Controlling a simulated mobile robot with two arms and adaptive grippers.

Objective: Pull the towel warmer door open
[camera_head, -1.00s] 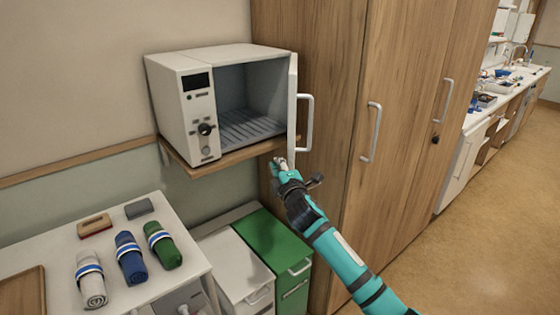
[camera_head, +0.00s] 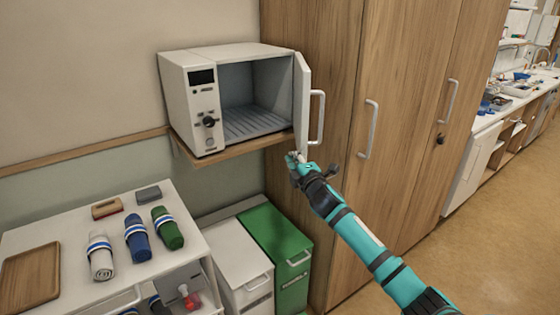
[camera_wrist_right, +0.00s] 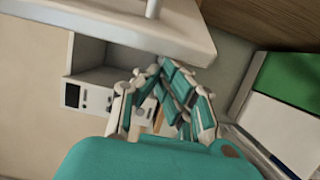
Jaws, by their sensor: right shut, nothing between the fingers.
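The towel warmer (camera_head: 205,105) is a white box on a wooden wall shelf. Its door (camera_head: 302,100) stands wide open, swung out to the right, and the empty-looking ribbed interior shows. The door's handle (camera_head: 317,117) is on the door's right-hand face. My right gripper (camera_head: 294,158) is shut and empty, just below the door's lower edge and apart from the handle. In the right wrist view, the fingers (camera_wrist_right: 150,75) are under the door (camera_wrist_right: 130,25), with the warmer (camera_wrist_right: 85,80) behind. I cannot tell whether they touch the door. My left gripper is not in view.
Tall wooden cabinets (camera_head: 410,120) stand close on the right. Below are a white bin (camera_head: 235,255) and a green bin (camera_head: 275,240). A white cart (camera_head: 60,215) at lower left bears rolled towels (camera_head: 137,238) and a wooden tray (camera_head: 30,275). The floor at right is clear.

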